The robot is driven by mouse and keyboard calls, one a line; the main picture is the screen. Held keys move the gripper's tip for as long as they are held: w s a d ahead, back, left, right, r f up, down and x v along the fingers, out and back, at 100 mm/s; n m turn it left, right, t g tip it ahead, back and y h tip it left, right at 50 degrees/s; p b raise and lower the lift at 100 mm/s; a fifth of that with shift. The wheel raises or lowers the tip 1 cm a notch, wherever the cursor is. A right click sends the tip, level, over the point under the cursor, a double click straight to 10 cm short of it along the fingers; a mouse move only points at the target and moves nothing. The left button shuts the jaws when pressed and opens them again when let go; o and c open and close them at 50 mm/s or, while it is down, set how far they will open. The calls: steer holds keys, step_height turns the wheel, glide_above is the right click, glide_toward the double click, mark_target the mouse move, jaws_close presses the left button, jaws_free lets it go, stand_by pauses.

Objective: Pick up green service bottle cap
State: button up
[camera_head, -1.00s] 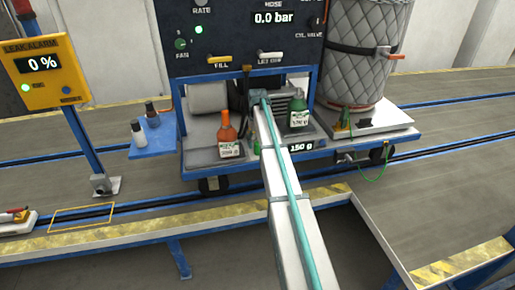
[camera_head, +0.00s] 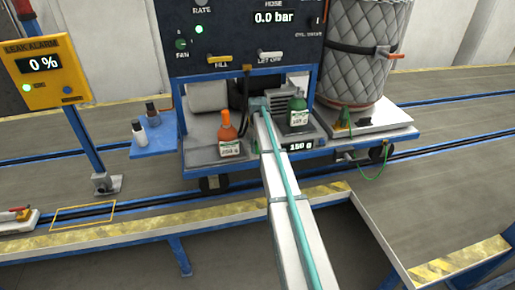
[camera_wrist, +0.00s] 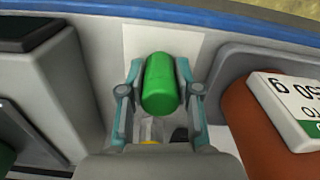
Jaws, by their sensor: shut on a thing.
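The green service bottle cap (camera_wrist: 160,88) is a plain green cylinder in the middle of the wrist view. My gripper (camera_wrist: 160,74) is shut on it, with one teal finger on each side. A pale rectangular patch (camera_wrist: 128,43) of the cart's tray shows behind the cap; I cannot tell whether the cap touches it. In the head view my arm reaches over the cart and hides the cap and fingertips. A green bottle (camera_head: 298,113) stands right of my arm, on the scale.
An orange bottle (camera_head: 229,135) stands left of my arm and appears close beside the gripper in the wrist view (camera_wrist: 262,125). The scale display (camera_head: 300,146) is at the cart's front. A blue side shelf (camera_head: 155,140) holds two small bottles. A quilted tank (camera_head: 362,60) stands right.

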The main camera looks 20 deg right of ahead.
steer(key=shift+r, duration=0.1)
steer(key=shift+r+b, duration=0.4)
steer(key=shift+r, duration=0.05)
steer(key=s+a+r+b, duration=0.4)
steer(key=s+r, duration=0.8)
steer(key=s, duration=0.1)
steer(key=s+a+f, duration=0.4)
steer(key=s+a, duration=0.1)
steer(key=a, duration=0.5)
steer(key=s+a+f, duration=0.5)
steer(key=s+a, duration=0.1)
steer(key=a, duration=0.4)
steer(key=shift+a+f, duration=0.2)
steer(key=shift+f, duration=0.1)
steer(key=shift+s, duration=0.1)
